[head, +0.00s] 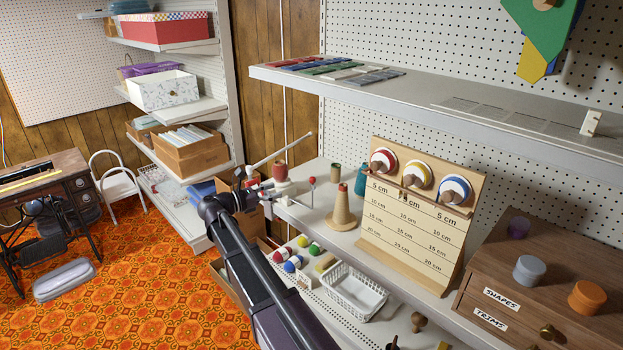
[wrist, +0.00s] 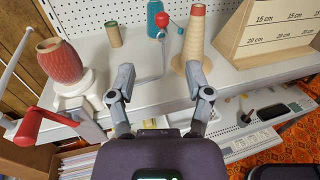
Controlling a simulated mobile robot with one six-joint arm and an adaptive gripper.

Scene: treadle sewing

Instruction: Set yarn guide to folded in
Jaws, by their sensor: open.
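A thin metal rod with a red ball at its top (wrist: 162,32), which looks like the yarn guide, stands near the front edge of the shelf. Its red ball also shows in the head view (head: 312,180). Beside it is a winder with a red ribbed cone (wrist: 60,62) on a white base, and a red-handled crank (wrist: 29,126) at left. My gripper (wrist: 160,78) is open and empty. In the wrist picture its fingers lie on either side of the rod; the distance to the rod is unclear.
A yarn cone (wrist: 194,45) stands just right of the rod, with a teal bottle (wrist: 155,16) and a small spool (wrist: 113,34) behind. A price-style measuring board (head: 420,215) stands farther right. A long white rod (head: 285,149) projects near the winder. A white basket (head: 352,290) sits below.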

